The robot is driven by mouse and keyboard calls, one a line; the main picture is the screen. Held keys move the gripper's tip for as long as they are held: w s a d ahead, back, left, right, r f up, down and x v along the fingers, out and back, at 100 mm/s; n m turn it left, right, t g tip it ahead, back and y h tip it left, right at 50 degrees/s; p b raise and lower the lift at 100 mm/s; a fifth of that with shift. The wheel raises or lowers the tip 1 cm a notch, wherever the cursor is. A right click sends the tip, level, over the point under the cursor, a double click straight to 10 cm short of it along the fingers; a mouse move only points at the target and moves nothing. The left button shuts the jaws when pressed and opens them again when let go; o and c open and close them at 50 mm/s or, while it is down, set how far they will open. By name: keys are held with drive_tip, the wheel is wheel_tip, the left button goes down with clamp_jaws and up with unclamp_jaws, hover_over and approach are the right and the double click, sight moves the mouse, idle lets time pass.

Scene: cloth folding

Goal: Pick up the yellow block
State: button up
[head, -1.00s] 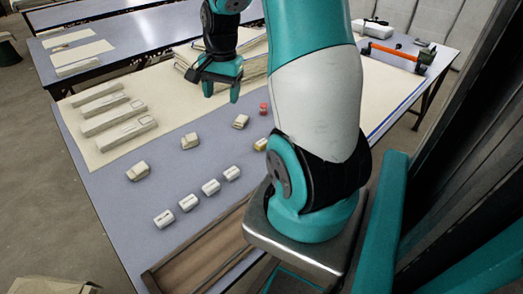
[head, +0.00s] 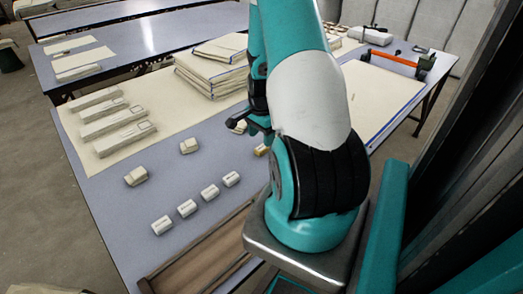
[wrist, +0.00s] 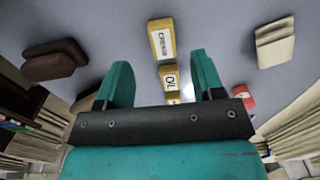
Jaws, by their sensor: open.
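A small yellow block (head: 262,150) shows partly in the head view, beside my arm, which hides its right side. In the wrist view a yellow block with a pale lettered label (wrist: 161,40) lies beyond my fingertips. A second yellow labelled piece (wrist: 170,78) lies between the fingers in the picture, partly hidden by my gripper's body. My gripper (wrist: 160,65) is open, with two teal fingers apart and nothing visibly held. In the head view my gripper (head: 259,129) is mostly hidden behind my arm, close to the yellow block.
A cream block (head: 237,126) lies just behind my gripper. A red block (wrist: 243,97) is right of the fingers in the wrist view. Several pale blocks (head: 189,146) are spread across the blue table (head: 105,190). Folded cloth stacks (head: 212,75) stand at the back.

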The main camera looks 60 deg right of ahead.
sight(261, 147)
drive_tip(key=f, duration=0.5)
drive_tip(key=shift+w+d+f, duration=0.1)
drive_tip(key=shift+d, duration=0.15)
drive_tip(key=shift+c, duration=0.3)
drive_tip(key=c, duration=0.9)
